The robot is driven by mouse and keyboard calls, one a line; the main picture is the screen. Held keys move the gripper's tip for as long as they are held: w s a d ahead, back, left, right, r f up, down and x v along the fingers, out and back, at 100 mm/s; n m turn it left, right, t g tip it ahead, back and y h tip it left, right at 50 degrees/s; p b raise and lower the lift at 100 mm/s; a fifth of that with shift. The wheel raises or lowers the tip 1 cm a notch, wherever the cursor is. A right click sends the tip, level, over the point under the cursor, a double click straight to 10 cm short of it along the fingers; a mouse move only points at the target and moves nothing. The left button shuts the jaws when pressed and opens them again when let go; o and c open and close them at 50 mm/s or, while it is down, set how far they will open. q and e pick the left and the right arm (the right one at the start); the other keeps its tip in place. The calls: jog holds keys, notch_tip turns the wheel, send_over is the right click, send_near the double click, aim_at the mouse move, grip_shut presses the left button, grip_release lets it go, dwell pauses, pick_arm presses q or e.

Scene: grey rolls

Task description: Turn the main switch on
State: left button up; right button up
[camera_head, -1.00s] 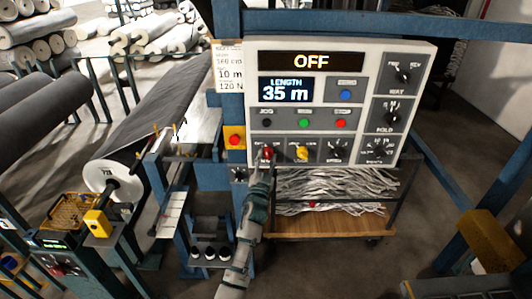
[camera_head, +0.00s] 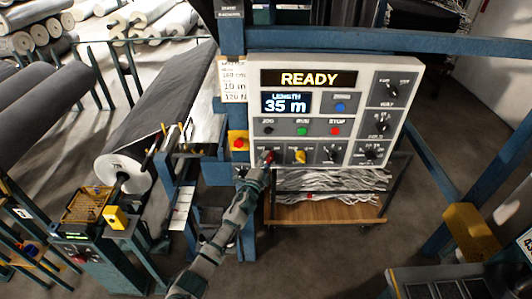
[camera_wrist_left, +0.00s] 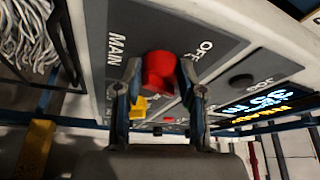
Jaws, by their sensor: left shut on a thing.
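The control panel (camera_head: 355,75) is upright ahead of me, and its top display (camera_head: 309,79) reads READY. A smaller display below reads LENGTH 35 m. The red main switch (camera_head: 269,157) is at the panel's lower left; in the left wrist view the red knob (camera_wrist_left: 159,70) is beside the labels MAIN and OFF. My left gripper (camera_head: 262,166) is at the knob, with its fingers (camera_wrist_left: 160,88) on both sides of it, shut on it. The knob's exact pointer angle is hard to read. My right gripper is not in view.
A yellow knob (camera_head: 299,157) sits right beside the main switch. Green (camera_head: 302,131) and red (camera_head: 335,131) buttons are above. A red button on a yellow box (camera_head: 238,143) is left of the panel. A cart with grey strips (camera_head: 325,185) stands below.

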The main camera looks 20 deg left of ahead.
pick_arm(q)
jog(key=shift+d+r+m+g+h+p, duration=0.1)
jog(key=shift+m+g+h+p, duration=0.2)
jog(key=shift+m+g+p, duration=0.65)
jog(key=shift+m, duration=0.75)
jog(key=shift+s+d+f+m, duration=0.1)
jog(key=shift+f+m, duration=0.15)
jog(key=shift+m, duration=0.05)
jog(key=o, duration=1.1)
jog(key=shift+o, duration=0.2)
jog(key=shift+r, duration=0.15)
jog(key=s+a, duration=0.1)
jog(key=s, duration=1)
jog(key=shift+s, duration=0.25)
